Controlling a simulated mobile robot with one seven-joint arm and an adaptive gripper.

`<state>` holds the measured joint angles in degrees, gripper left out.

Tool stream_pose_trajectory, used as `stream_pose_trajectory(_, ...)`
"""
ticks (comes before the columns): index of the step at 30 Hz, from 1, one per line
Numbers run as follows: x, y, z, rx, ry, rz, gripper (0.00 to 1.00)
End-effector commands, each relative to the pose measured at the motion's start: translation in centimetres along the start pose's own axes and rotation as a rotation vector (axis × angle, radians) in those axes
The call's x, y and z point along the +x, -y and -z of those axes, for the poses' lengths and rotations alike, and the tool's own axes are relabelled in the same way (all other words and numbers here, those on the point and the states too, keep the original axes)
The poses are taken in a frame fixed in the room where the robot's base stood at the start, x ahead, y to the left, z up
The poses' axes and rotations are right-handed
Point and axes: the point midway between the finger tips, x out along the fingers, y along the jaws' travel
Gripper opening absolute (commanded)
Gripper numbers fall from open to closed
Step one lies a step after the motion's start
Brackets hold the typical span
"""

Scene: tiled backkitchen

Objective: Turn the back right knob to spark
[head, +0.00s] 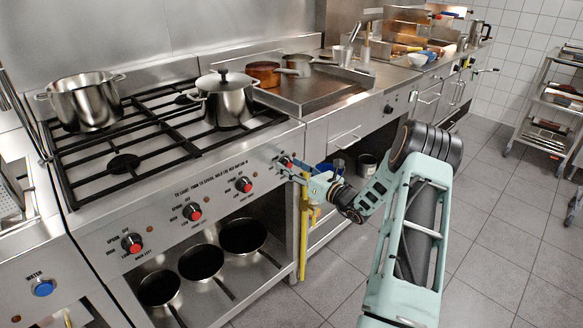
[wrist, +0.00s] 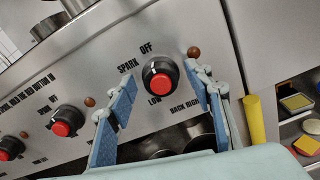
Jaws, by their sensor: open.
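The back right knob (wrist: 160,77) is black with a red cap on the stove's sloped steel front. SPARK is printed at its upper left, OFF above and LOW below; which mark it points to is too small to tell. In the head view it is the rightmost stove knob (head: 285,161), partly hidden by my gripper. My gripper (head: 294,171) is open in front of it. In the wrist view the blue finger pads of my gripper (wrist: 161,86) stand left and right of the knob, with a gap on both sides; contact is not visible.
Other red-capped knobs, such as the neighbouring one (wrist: 67,121), sit along the panel to the left. A lidded pot (head: 226,103) and an open pot (head: 86,104) stand on the stove. A yellow handle (wrist: 254,120) hangs right of the panel. The tiled floor (head: 495,220) is clear.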

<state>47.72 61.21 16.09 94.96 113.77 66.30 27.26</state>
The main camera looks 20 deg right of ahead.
Motion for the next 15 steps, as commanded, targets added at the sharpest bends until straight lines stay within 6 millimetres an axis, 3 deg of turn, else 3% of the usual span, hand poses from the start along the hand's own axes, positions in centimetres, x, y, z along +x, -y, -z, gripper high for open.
stream_pose_trajectory(3, -0.02, 0.0, -0.01, 0.0, 0.0, 0.0, 0.45)
stream_pose_trajectory(12, -0.04, 0.0, -0.02, -0.001, 0.0, 0.0, 0.12)
stream_pose_trajectory(15, -0.04, 0.0, -0.02, -0.001, 0.0, 0.0, 0.05)
